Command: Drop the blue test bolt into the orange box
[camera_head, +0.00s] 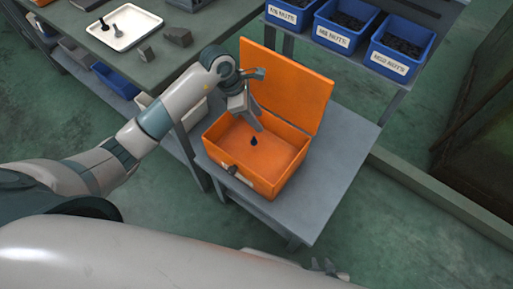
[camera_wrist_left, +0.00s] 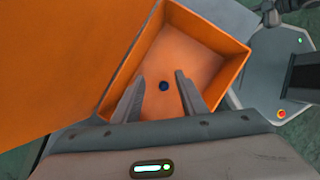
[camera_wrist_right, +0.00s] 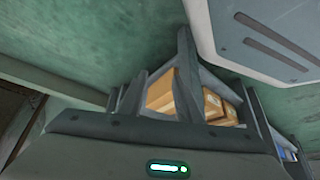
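The orange box (camera_head: 290,168) stands on a grey table with its lid (camera_head: 290,88) raised; its walls also show in the left wrist view (camera_wrist_left: 215,35). My left gripper (camera_head: 245,119) is over the box, its fingers apart and empty. The small dark blue bolt (camera_head: 254,141) is inside the box's outline, just below the fingertips. In the left wrist view the bolt (camera_wrist_left: 163,86) shows end-on between the spread fingers (camera_wrist_left: 160,76). I cannot tell whether it touches the box floor. My right gripper (camera_wrist_right: 160,76) is open and empty, away from the box.
Blue bins of nuts (camera_head: 337,30) stand on a shelf behind the box. A bench at upper left holds a white tray (camera_head: 128,28) and dark blocks (camera_head: 178,37). The grey table (camera_head: 335,150) is bare right of the box. Cardboard boxes (camera_wrist_right: 160,93) show in the right wrist view.

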